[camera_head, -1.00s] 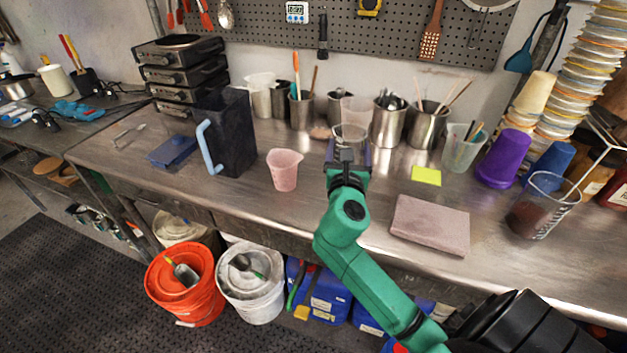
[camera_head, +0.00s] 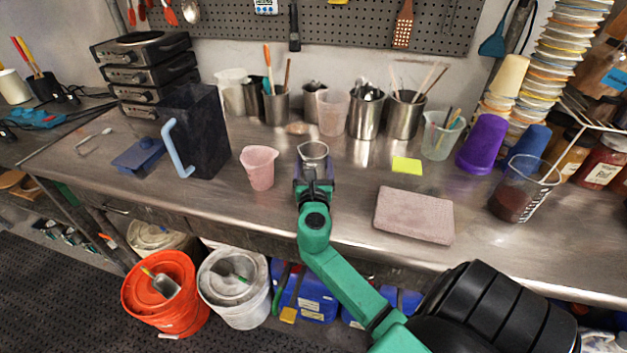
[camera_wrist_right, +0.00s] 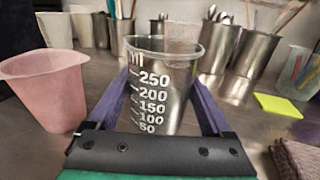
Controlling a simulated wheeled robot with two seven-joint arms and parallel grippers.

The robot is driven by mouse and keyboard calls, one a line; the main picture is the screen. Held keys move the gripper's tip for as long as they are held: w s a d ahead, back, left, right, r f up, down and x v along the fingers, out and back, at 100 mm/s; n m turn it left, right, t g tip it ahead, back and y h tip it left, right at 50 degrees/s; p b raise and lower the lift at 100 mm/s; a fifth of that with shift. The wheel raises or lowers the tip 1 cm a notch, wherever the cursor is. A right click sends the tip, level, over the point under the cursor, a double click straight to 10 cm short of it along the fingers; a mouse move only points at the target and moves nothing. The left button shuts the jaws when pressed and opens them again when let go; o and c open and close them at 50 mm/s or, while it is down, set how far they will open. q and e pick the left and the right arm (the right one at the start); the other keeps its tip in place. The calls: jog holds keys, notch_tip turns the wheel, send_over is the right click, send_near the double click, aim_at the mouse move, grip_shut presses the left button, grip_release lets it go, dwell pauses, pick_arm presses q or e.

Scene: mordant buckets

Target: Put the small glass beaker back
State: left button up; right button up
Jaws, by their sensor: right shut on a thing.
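The small glass beaker (camera_head: 313,150) is clear, with white volume marks that show in the right wrist view (camera_wrist_right: 160,85). My right gripper (camera_head: 313,172) is shut on it, with one purple finger on each side, also in the right wrist view (camera_wrist_right: 162,110). The beaker is upright over the middle of the steel counter (camera_head: 340,205). Its base is hidden behind the gripper, so I cannot tell whether it touches the counter. My left gripper is not in view.
A pink cup (camera_head: 259,168) stands just left of the beaker. Behind are a clear plastic cup (camera_head: 333,113) and steel tool pots (camera_head: 366,116). A yellow note (camera_head: 407,165) and a pinkish slab (camera_head: 414,214) lie to the right. A dark pitcher (camera_head: 200,135) stands left.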

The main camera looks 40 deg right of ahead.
jog(key=shift+f+b, duration=0.4)
jog(key=shift+f, duration=1.5)
jog(key=shift+f, duration=0.1)
jog(key=o, duration=1.5)
jog(key=shift+s+a, duration=0.3)
jog(key=b+v, duration=0.1)
jog(key=v, duration=1)
jog(key=shift+s+b, duration=0.2)
jog(key=shift+b, duration=0.1)
